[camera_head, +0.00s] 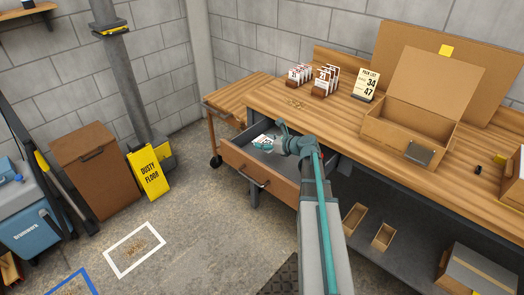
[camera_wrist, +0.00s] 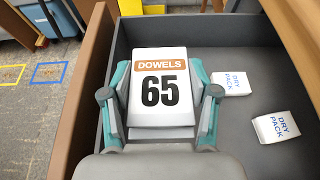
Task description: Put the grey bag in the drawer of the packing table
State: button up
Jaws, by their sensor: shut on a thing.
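My gripper (camera_head: 266,146) is inside the open drawer (camera_head: 245,168) of the packing table (camera_head: 290,108). In the wrist view my gripper (camera_wrist: 160,85) is shut on a pale packet (camera_wrist: 160,112) labelled "DOWELS 65", with a teal finger at each side. The packet is over the drawer (camera_wrist: 265,65), near its front panel. I cannot tell whether it touches the drawer floor. Its body is mostly hidden behind the label, so I cannot tell if it is the grey bag. No other grey bag is clear in view.
Two white "DRY PACK" sachets (camera_wrist: 232,84) (camera_wrist: 277,126) lie on the drawer floor right of the packet. On the tabletop stand numbered cards (camera_head: 325,80), a pick list (camera_head: 366,86) and an open cardboard box (camera_head: 405,130). A yellow "DUSTY FLOOR" sign (camera_head: 149,172) stands left.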

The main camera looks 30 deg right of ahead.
send_over(261, 155)
jog(key=f, duration=0.5)
jog(key=shift+s+a+f+p, duration=0.1)
jog(key=shift+s+p, duration=0.15)
jog(key=shift+p, duration=0.05)
jog(key=f, duration=0.2)
jog(key=shift+w+f+p, duration=0.25)
jog(key=shift+f+p, duration=0.1)
jog(key=shift+p, duration=0.05)
jog(key=shift+f, duration=0.5)
jog(key=shift+f, duration=0.2)
jog(key=o, duration=1.2)
jog(key=shift+r, duration=0.1)
